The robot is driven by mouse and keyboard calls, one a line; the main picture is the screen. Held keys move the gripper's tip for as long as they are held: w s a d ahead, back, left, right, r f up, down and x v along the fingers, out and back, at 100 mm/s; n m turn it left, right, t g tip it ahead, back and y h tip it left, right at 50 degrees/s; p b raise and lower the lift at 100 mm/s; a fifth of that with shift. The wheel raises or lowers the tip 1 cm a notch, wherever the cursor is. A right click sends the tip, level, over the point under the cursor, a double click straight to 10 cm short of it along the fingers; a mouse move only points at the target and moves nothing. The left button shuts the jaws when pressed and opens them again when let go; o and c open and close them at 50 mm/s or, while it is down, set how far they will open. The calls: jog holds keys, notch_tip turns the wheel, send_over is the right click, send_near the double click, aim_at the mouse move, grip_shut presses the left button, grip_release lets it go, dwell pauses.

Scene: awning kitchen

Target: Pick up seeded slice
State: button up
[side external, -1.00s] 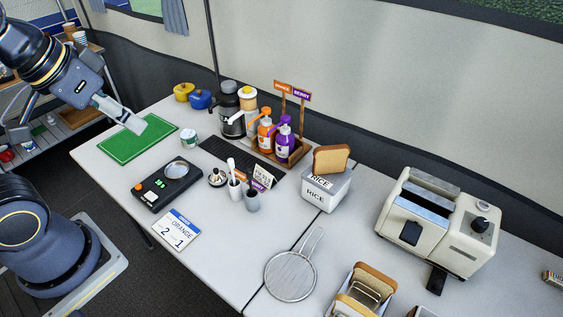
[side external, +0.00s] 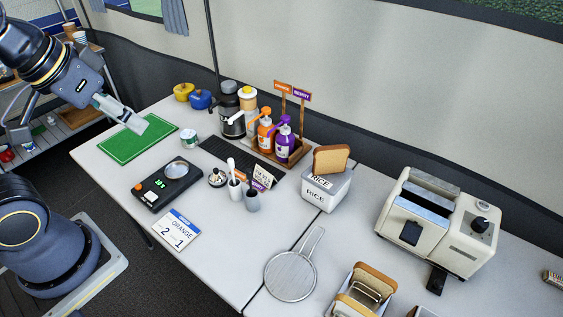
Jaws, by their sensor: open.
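One slice of bread (side external: 331,159) with a brown crust stands tilted on top of the white rice box (side external: 327,190). Another slice (side external: 375,279) shows in a holder with metal wire (side external: 364,291) at the bottom edge, partly cut off. I cannot tell from this view which slice is seeded. My gripper (side external: 141,126) is at the left, over the green mat (side external: 128,147), far from both slices. It is open, and nothing shows between its fingers.
A cream toaster (side external: 440,225) stands at the right. A round strainer (side external: 291,275) lies at the front middle. A wooden caddy with an orange bottle (side external: 265,134) and a purple bottle (side external: 285,143) and two upright signs stands at the back.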

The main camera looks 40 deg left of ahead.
jog(key=w+d+r+n+t+h, duration=0.1)
jog(key=w+d+r+n+h, duration=0.2)
jog(key=w+n, duration=0.35)
jog(key=w+d+r+n, duration=0.4)
jog(key=w+d+n, duration=0.2)
jog(key=n, duration=0.1)
jog(key=w+d+f+n+g+h, duration=0.1)
jog(key=w+d+f+n, duration=0.2)
jog(key=w+d, duration=0.4)
jog(key=n+g, duration=0.1)
jog(key=g, duration=0.5)
send_over(375, 272)
jog(key=a, duration=0.6)
notch_tip(375, 272, down, 22)
jog(key=x, duration=1)
jog(key=shift+d+r, duration=0.2)
jog(key=shift+d, duration=0.2)
jog(key=shift+w+x, duration=0.15)
jog(key=shift+x, duration=1.4)
jog(key=shift+w+x, duration=0.15)
jog(key=shift+x, duration=1.4)
jog(key=shift+d, duration=0.15)
jog(key=shift+c, duration=0.4)
